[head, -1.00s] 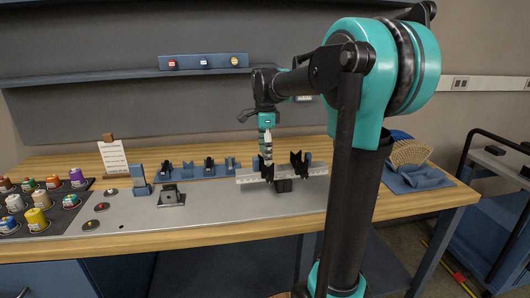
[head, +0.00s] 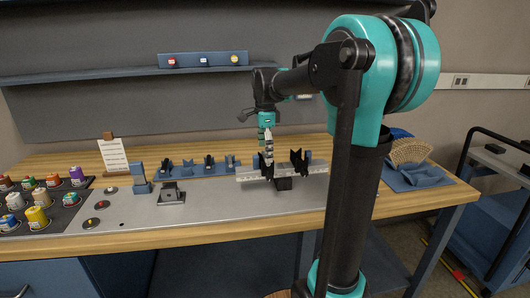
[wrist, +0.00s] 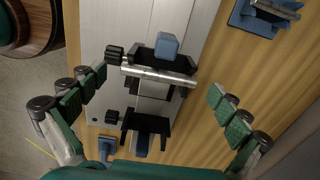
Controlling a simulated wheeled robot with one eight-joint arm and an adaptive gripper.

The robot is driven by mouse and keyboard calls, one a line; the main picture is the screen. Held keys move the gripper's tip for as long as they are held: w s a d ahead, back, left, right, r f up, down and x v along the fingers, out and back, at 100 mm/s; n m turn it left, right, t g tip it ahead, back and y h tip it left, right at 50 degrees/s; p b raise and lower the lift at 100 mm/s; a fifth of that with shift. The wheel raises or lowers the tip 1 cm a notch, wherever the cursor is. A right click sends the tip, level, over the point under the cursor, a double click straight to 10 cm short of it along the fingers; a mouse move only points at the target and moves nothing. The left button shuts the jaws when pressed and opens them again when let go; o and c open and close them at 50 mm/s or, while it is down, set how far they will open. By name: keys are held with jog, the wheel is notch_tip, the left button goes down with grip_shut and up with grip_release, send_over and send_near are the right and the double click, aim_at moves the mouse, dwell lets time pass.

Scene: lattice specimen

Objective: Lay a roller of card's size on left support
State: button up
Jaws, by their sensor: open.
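In the wrist view a silver roller (wrist: 158,76) lies crosswise over the black left support (wrist: 143,55), which also shows in the head view (head: 264,171). My gripper (wrist: 163,102) is open, with its green finger pads apart on either side and clear of the roller. In the head view my gripper (head: 267,151) points down over the left support and hides much of it. The black right support (head: 299,160) shows no roller and appears lower in the wrist view (wrist: 145,124). The white card (head: 113,156) stands at the back left; its text is too small to read.
A blue rack (head: 220,171) with several dark holders stands behind the metal plate. A small metal stand (head: 171,193) and a blue post (head: 140,178) are left of the supports. Several coloured pots fill the far left.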

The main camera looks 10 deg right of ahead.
jog(key=shift+r, duration=0.1)
dwell(0.3)
jog(key=shift+r, duration=2.4)
notch_tip(320, 180, up, 12)
jog(key=shift+w, duration=0.1)
